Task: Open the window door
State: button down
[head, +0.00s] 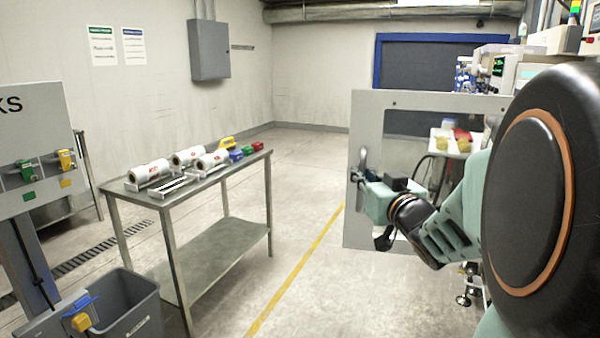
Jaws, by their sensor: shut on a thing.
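The window door (366,118) is a light grey framed panel with a clear pane, right of centre in the head view.
A steel table (190,205) with white rolls (188,156) and small coloured items stands left of the door. A grey bin (128,302) and a lockout board (35,150) are at the left. Open floor with a yellow line (297,272) lies between table and door.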

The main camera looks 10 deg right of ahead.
jog(key=shift+d+r, duration=0.1)
jog(key=shift+r, duration=0.05)
jog(key=c, duration=2.3)
grip_release()
jog(key=shift+s, duration=0.1)
